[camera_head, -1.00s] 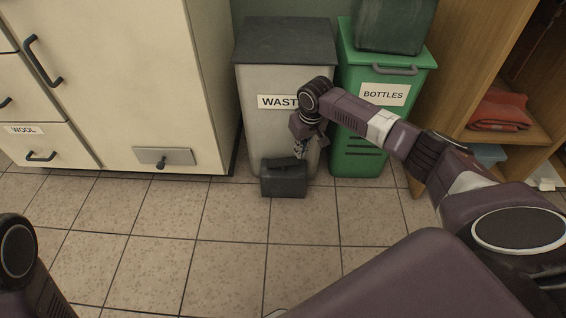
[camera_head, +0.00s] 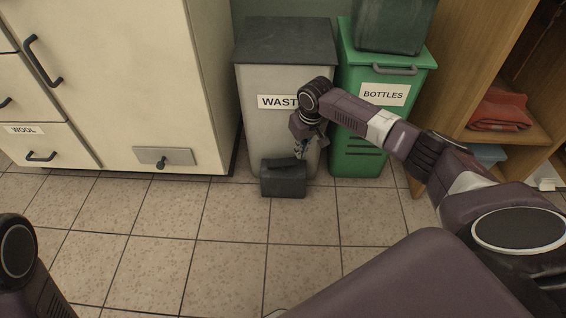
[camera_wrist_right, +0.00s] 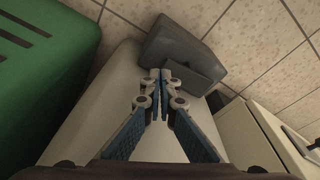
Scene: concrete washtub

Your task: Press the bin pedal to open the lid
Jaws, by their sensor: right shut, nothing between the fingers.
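The waste bin is pale grey with a dark lid (camera_head: 285,40) and a label reading WASTE; the lid is shut. Its dark pedal (camera_head: 283,179) sticks out at the foot of the bin, just above the floor. The pedal also shows in the right wrist view (camera_wrist_right: 190,52). My right gripper (camera_head: 302,158) is shut and empty, pointing down in front of the bin by the pedal. In the right wrist view its fingertips (camera_wrist_right: 161,74) overlap the pedal's near edge; I cannot tell whether they touch it. Only part of my left arm shows at the lower left; its gripper is out of view.
A green BOTTLES bin (camera_head: 362,148) stands close on the right with a dark green container on top. A cream cabinet (camera_head: 130,90) with drawers stands to the left. A wooden shelf (camera_head: 450,95) with folded red cloth is at the right. The tiled floor in front is clear.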

